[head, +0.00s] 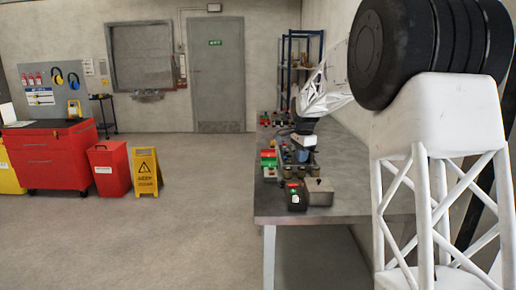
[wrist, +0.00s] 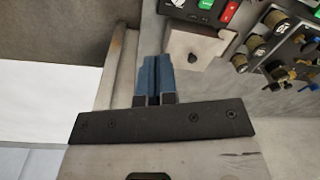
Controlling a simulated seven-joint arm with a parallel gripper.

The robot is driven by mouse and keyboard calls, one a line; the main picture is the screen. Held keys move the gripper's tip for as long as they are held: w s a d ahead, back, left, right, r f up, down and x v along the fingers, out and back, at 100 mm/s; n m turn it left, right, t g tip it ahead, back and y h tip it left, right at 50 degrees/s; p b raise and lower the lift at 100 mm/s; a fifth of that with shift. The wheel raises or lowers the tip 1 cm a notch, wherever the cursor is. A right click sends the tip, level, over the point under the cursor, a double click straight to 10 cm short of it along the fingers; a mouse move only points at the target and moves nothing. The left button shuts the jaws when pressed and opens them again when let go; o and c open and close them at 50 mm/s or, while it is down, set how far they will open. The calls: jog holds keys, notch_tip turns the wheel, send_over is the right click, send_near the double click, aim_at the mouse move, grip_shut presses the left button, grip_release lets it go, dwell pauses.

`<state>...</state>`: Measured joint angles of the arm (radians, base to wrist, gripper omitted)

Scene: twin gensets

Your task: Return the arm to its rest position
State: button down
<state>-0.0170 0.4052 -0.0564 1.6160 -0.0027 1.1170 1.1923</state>
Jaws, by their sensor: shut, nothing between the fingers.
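My gripper (wrist: 154,62) shows in the wrist view with its two blue fingers pressed together and nothing between them. In the head view my gripper (head: 303,156) is small, at the end of my white lattice arm, over the far part of the grey bench (head: 330,207). It is close to the equipment on the bench, and I cannot tell whether it touches any of it. In the wrist view a pale metal box (wrist: 194,47) with a dark round spot on its face lies just right of the fingertips.
Brass fittings (wrist: 257,45) and a dark panel with green and red buttons (wrist: 215,8) lie right of the fingers. A black box (head: 296,196) stands near the bench's front end. The wall runs along the bench's right side. The floor (head: 200,220) left of the bench is clear.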

jog(key=s+d+r+n+t, duration=0.1)
jog(key=s+r+n, duration=0.2)
jog(key=s, duration=1.3)
jog(key=s+r+n, duration=0.4)
jog(key=s, duration=1.1)
jog(key=s+f+n, duration=0.3)
jog(key=s+f, duration=0.1)
jog(key=s, duration=1)
jog(key=s+f+n+t, duration=0.1)
jog(key=s+f+n, duration=0.2)
jog(key=s, duration=1.2)
notch_tip(320, 180, down, 2)
jog(key=shift+s+d+f, duration=0.25)
jog(key=shift+d, duration=0.2)
